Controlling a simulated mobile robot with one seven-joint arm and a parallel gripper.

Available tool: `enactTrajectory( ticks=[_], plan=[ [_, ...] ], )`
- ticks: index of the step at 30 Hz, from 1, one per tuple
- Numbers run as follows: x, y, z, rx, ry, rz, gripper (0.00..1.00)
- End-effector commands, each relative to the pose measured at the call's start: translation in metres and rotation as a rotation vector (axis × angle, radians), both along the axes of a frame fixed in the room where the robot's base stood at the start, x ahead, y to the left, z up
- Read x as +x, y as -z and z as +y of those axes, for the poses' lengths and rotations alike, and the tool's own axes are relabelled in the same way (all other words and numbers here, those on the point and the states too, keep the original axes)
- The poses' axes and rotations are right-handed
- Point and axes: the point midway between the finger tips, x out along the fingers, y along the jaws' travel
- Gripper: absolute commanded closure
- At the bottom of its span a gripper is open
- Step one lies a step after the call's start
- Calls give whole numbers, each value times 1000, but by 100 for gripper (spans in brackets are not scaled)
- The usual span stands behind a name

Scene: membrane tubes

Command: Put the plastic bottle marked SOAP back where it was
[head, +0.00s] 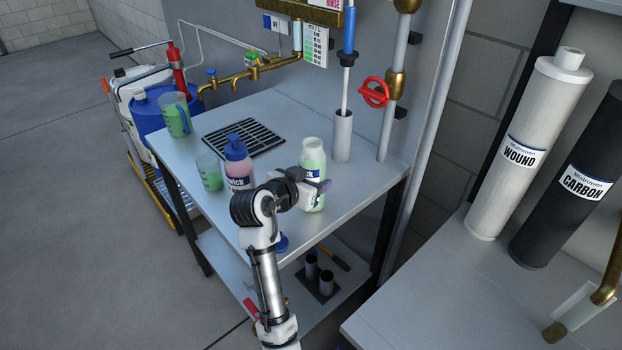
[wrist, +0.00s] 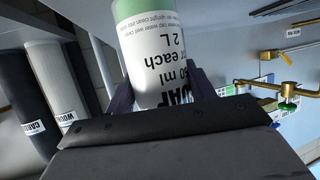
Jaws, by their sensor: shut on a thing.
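The bottle marked SOAP (head: 313,157) is pale green and white, with a whitish top. In the head view it is upright at the right of the steel table (head: 275,110); I cannot tell whether its base touches the top. My gripper (head: 318,190) is shut on its lower body. The fingers and palm hide part of the label.
A pink bottle with a blue cap (head: 238,165) and a green measuring cup (head: 209,172) stand left of my gripper. A drain grate (head: 243,138) lies behind them. A grey tube holder (head: 342,135) and a red-wheel valve pipe (head: 374,92) are behind right.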

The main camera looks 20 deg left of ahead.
Motion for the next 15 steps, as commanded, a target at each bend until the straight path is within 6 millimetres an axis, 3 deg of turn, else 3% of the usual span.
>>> enactTrajectory(
  ticks=[7, 8, 12, 15],
  plan=[
    [0, 3, 0, 0, 0, -2, 81],
    [0, 3, 0, 0, 0, 0, 43],
    [0, 2, 0, 0, 0, 0, 25],
    [0, 2, 0, 0, 0, 0, 24]
  ],
)
